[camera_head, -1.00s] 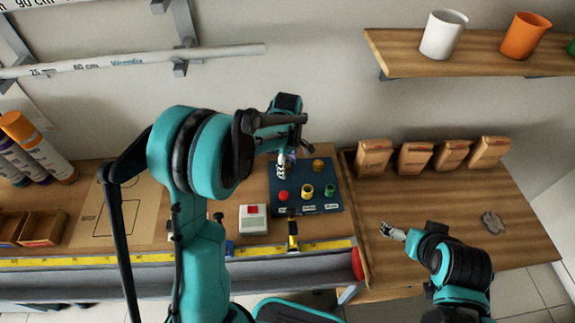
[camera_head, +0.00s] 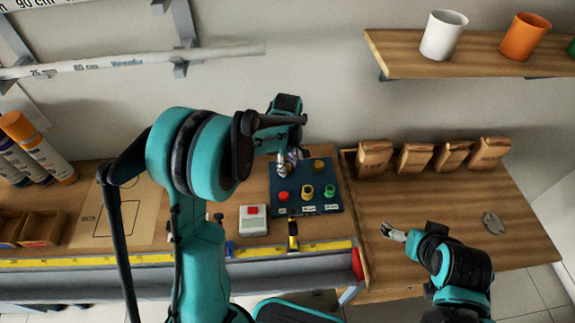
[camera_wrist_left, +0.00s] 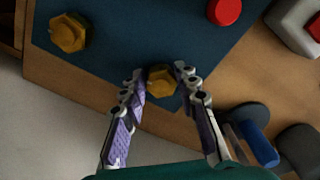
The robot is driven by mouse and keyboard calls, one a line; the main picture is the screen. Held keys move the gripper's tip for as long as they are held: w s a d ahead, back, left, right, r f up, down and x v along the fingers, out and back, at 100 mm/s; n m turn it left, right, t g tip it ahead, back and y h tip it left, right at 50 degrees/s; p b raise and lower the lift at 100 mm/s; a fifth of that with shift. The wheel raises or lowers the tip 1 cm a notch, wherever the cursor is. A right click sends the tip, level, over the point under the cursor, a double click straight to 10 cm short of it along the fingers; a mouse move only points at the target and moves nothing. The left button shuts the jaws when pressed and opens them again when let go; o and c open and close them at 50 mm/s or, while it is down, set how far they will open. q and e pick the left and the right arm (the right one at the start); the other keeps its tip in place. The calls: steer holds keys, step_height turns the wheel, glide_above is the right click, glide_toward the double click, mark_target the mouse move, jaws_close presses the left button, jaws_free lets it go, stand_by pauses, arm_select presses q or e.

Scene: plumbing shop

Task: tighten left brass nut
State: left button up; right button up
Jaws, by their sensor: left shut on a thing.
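The left brass nut (camera_wrist_left: 161,84) sits on the dark blue panel (camera_head: 330,178), near its back left corner. My left gripper (camera_head: 287,162) reaches down over it and hides it in the head view. In the left wrist view the two fingers of the left gripper (camera_wrist_left: 161,74) stand on either side of the nut, shut on it. The other brass nut (camera_head: 319,165) stands to its right on the panel and also shows in the left wrist view (camera_wrist_left: 69,33). My right gripper (camera_head: 391,232) is over the wooden board at right, away from the panel; its finger opening is too small to tell.
Red (camera_head: 283,196), yellow (camera_head: 307,192) and green (camera_head: 330,191) knobs line the panel's front. A white box with a red button (camera_head: 253,219) stands left of it. A yellow tape (camera_head: 135,258) runs along the front.

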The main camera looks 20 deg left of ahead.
arm_select(q)
steer(key=m, duration=0.5)
steer(key=shift+s+a+m, duration=0.15)
steer(key=shift+m, duration=0.15)
steer(key=m, duration=0.5)
steer(key=shift+a, duration=0.15)
steer(key=m, duration=0.5)
steer(key=shift+a+m, duration=0.2)
steer(key=shift+m, duration=0.2)
steer(key=shift+a+m, duration=0.1)
steer(key=shift+m, duration=2.1)
steer(key=o, duration=1.2)
steer(key=shift+c, duration=0.2)
